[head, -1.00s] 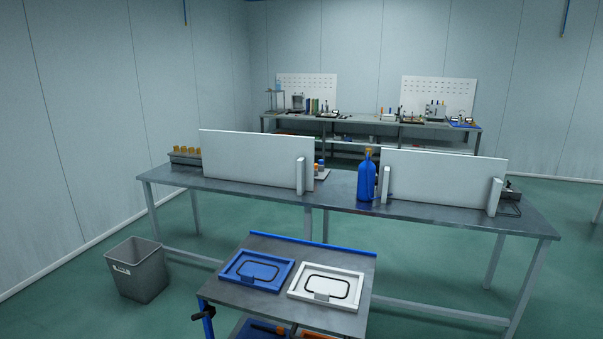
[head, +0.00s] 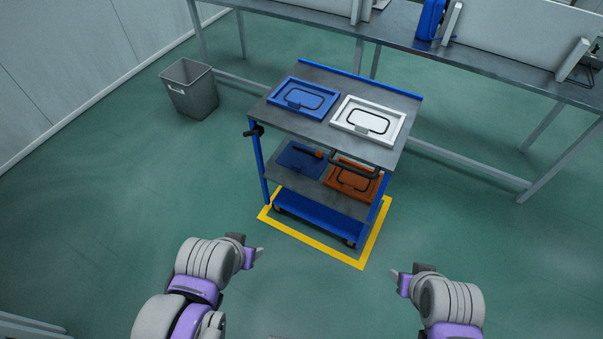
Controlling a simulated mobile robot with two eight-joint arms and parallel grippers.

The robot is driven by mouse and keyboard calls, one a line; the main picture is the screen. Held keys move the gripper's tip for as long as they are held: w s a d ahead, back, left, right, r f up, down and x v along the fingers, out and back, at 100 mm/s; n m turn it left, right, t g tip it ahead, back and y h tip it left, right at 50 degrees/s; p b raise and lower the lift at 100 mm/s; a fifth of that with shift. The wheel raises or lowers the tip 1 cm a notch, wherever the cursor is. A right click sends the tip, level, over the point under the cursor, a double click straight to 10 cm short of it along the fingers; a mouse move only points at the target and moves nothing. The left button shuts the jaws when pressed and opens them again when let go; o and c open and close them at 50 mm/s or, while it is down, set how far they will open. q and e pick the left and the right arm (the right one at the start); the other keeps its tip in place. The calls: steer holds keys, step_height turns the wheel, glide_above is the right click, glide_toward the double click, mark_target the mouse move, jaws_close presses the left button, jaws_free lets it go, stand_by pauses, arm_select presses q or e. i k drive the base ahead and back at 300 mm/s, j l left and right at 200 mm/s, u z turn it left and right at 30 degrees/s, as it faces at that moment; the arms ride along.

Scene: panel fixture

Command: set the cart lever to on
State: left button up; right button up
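The cart (head: 283,187) stands inside a yellow floor outline, with a grey top, blue posts and lower shelves. A small black lever-like part (head: 254,130) sticks out at the upper left corner of the cart; its setting and any on or off marking are too small to tell. My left gripper (head: 257,254) is in front of the cart, to the lower left, apart from it. My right gripper (head: 395,276) is to the lower right, also apart from the cart. Both appear empty. Their finger gaps do not show clearly.
A blue tray (head: 301,97) and a white tray (head: 368,119) lie on the cart top. An orange tray (head: 354,179) is on the shelf below. A black handle bar (head: 356,167) juts from the front. A grey bin (head: 190,90) and a long bench (head: 520,82) stand behind.

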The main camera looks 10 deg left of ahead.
mark_target(251, 133)
steer(key=i+j+z, duration=0.1)
steer(key=j, duration=0.3)
steer(key=i+j+z, duration=0.1)
steer(key=i+j, duration=0.15)
steer(key=j, duration=0.15)
steer(key=i+j+z, duration=0.1)
steer(key=j, duration=0.35)
steer(key=i+j+z, duration=0.1)
steer(key=j, duration=0.35)
steer(key=i+j+z, duration=0.1)
steer(key=j, duration=0.35)
steer(key=i+j+z, duration=0.1)
steer(key=j, duration=0.35)
steer(key=k+u, duration=0.15)
steer(key=u, duration=0.9)
